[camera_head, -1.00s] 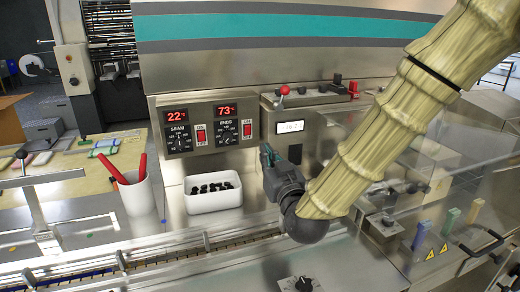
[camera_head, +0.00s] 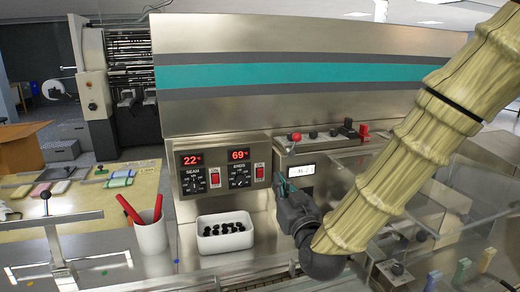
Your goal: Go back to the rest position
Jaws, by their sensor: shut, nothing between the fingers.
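My gripper (camera_head: 283,188) is at the end of my pale, bamboo-like arm, right of centre. It is shut with nothing in it, in front of the machine's steel panel. It looks close to the panel, but I cannot tell the gap. The control box (camera_head: 222,165) is to its left. Its SEAM display (camera_head: 193,160) reads 22 and its ENDS display (camera_head: 238,155) reads 69. Each has a dial and a red switch.
A white bin (camera_head: 225,246) of black pieces and a white cup (camera_head: 150,238) with red sticks stand left of the gripper. A red-knobbed lever (camera_head: 295,137) is above it. Transparent guards (camera_head: 440,205) and coloured blocks (camera_head: 461,271) are at right.

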